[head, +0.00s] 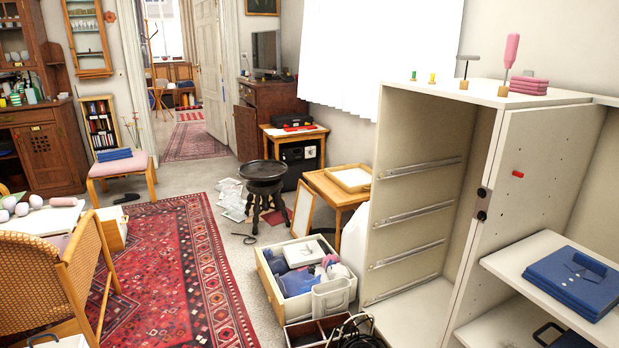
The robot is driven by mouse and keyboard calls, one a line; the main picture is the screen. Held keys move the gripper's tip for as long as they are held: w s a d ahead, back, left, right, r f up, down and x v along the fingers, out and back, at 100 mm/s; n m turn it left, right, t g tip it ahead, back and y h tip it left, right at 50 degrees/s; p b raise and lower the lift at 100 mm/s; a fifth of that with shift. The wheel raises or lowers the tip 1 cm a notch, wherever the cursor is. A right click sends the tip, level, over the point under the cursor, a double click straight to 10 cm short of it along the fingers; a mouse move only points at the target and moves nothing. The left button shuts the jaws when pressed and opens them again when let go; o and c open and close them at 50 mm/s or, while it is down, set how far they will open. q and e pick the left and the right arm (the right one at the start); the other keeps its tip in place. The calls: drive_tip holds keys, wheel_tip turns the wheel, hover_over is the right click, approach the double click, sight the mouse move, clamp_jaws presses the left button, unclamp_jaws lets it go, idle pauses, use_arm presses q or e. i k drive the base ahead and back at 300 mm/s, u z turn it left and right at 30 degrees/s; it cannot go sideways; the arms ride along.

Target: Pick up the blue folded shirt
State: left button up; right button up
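A blue folded shirt (565,282), flat and squarish with a collar-like shape on top, lies on a white shelf (508,262) at the right. A second blue flat item (114,154) lies on the pink seat of a chair at the left; it is too small to tell what it is. Neither of my grippers is in view.
An empty white cabinet (420,180) with drawer rails stands left of the shelf. A pulled-out drawer (265,285) with clothes sits on the floor before it. A black stool (264,171), a small wooden table (335,190) and a wicker chair (35,275) stand around. The red rug (175,270) is mostly clear.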

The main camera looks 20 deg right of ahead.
sight(589, 288)
drive_tip(key=z, duration=1.1)
drive_tip(key=i, duration=1.35)
drive_tip(key=z, duration=1.2)
